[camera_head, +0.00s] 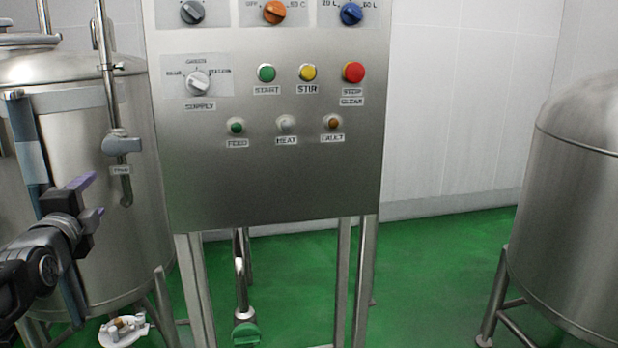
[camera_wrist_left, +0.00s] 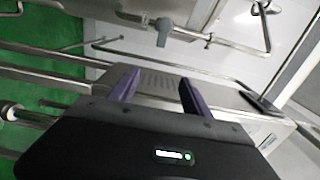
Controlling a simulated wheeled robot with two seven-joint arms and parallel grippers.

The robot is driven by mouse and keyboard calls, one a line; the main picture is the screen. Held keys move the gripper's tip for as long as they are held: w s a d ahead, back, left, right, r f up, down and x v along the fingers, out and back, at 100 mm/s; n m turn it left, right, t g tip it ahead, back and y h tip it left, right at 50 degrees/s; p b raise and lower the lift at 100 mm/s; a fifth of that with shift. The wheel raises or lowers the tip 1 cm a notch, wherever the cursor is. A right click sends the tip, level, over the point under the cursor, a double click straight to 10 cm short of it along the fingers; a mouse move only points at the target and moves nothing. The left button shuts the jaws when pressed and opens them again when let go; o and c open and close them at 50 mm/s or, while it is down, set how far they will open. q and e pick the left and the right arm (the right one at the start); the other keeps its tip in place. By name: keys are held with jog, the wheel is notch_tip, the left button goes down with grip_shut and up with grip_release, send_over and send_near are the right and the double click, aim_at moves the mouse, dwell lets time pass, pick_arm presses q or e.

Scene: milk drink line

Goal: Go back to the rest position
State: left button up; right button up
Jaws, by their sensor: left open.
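My left gripper (camera_head: 88,200) is at the left of the head view, in front of a steel tank and left of the control panel. Its two purple fingers are apart with nothing between them. In the left wrist view the same gripper (camera_wrist_left: 158,90) shows its open fingers pointing away, with steel equipment beyond them. The control panel (camera_head: 270,190) stands upright in the middle of the head view, clear of the gripper. My right gripper shows in neither view.
A steel tank (camera_head: 110,240) stands behind my left arm. Another tank (camera_head: 575,200) is at the right. The panel carries several knobs, buttons including a red one (camera_head: 353,72), and lamps. Green floor (camera_head: 430,270) is open between panel and right tank. A green-handled valve (camera_head: 246,333) is low.

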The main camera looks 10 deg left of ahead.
pick_arm(q)
jog(key=w+d+f+n+g+h, duration=0.1)
jog(key=w+d+f+n, duration=0.2)
jog(key=f, duration=0.4)
jog(key=d+f+n+g+h, duration=0.1)
jog(key=d+f+n, duration=0.1)
jog(key=f+n, duration=0.4)
jog(key=w+d+f+n+g+h, duration=0.1)
jog(key=w+d+f+n, duration=0.15)
jog(key=f, duration=0.55)
jog(key=s+d+f+n+g+h+p, duration=0.1)
jog(key=s+d+f+n+g+h, duration=0.1)
jog(key=d+f, duration=0.55)
jog(key=s+d+f+n+g+h, duration=0.15)
jog(key=d+f, duration=0.25)
jog(key=f, duration=0.7)
jog(key=s+d+f+n+g+h+p, duration=0.15)
jog(key=s+d+f+g, duration=0.25)
jog(key=s+d+f, duration=0.85)
jog(key=s+d+f+g+h, duration=0.1)
jog(key=s+d+f+g, duration=0.2)
jog(key=s, duration=0.5)
jog(key=s+d+f+g+h+p, duration=0.1)
jog(key=s+d+f+g, duration=0.2)
jog(key=s+d+f, duration=0.3)
jog(key=s+f, duration=0.1)
jog(key=s, duration=0.2)
jog(key=shift+f, duration=0.25)
jog(key=shift+w+m, duration=0.1)
jog(key=shift+m, duration=0.15)
